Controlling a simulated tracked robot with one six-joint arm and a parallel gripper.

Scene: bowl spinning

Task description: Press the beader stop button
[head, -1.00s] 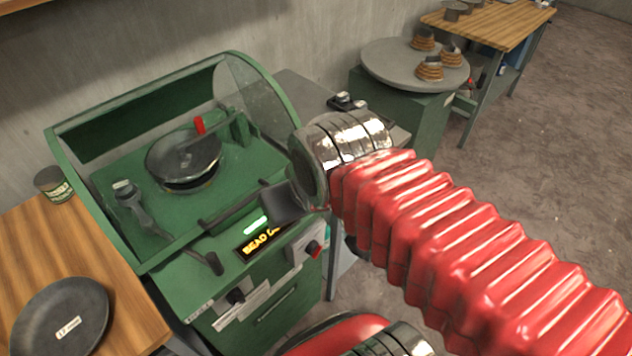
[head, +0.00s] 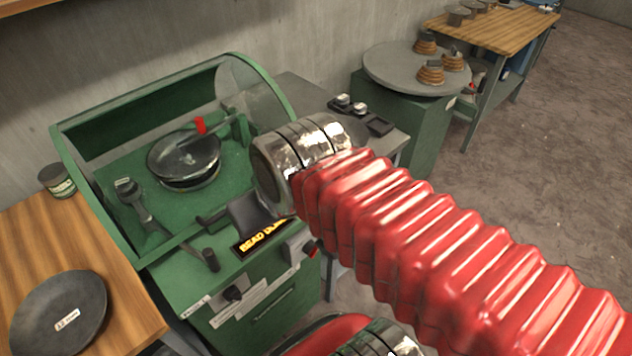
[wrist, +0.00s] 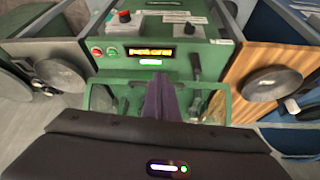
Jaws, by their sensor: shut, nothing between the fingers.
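The green beader (head: 185,275) has a lit display (head: 262,238) starting "BEAD"; its later letters are partly covered in the head view. A red-capped button (head: 311,249) is on a grey box on its front, also seen in the wrist view (wrist: 124,15). Two small round buttons, one green-ringed (wrist: 112,51) and one red (wrist: 97,51), sit left of the display in the wrist view; my arm hides them in the head view. I cannot tell which button is labelled stop. My gripper (head: 250,218) is shut and empty, over the panel beside the display (wrist: 157,53), apparently apart from the buttons.
A dark disc lies in the beader under a clear guard (head: 235,85). A crank handle (head: 210,258) sticks up left of the display. A black knob (head: 234,294) is on the front. A wooden bench (head: 130,300) with a dark plate (head: 60,312) stands left.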

